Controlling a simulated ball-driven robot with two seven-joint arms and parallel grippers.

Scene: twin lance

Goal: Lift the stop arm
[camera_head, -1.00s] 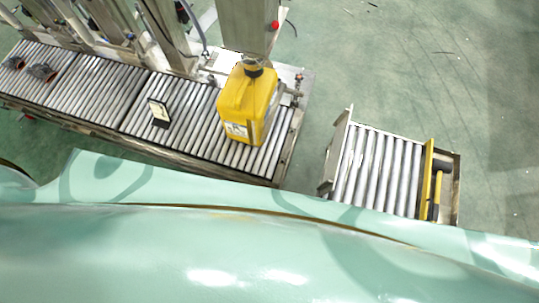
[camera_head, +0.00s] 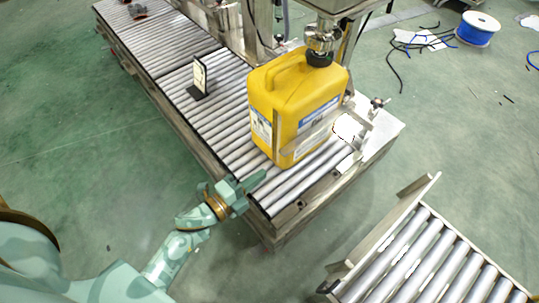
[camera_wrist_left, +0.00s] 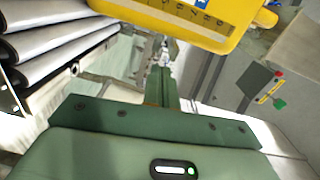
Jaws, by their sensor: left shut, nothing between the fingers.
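A yellow canister (camera_head: 295,100) with a black cap stands upright on the roller conveyor, under a metal filling head (camera_head: 322,38). A thin metal bar, apparently the stop arm (camera_head: 308,133), crosses the canister's lower front near the conveyor's end; whether it touches the canister is unclear. My left gripper (camera_head: 256,181) is shut and empty at the conveyor's near edge, left of and below the canister and apart from the bar. In the left wrist view its narrow green fingers (camera_wrist_left: 162,85) point forward below a yellow surface (camera_wrist_left: 190,15), probably the canister. My right gripper is out of view.
A small dark stand with a card (camera_head: 199,78) sits on the rollers (camera_head: 215,110). A separate roller section (camera_head: 420,260) stands at lower right, with a floor gap between. A blue cable spool (camera_head: 478,28) lies at upper right. Open floor lies left of the conveyor.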

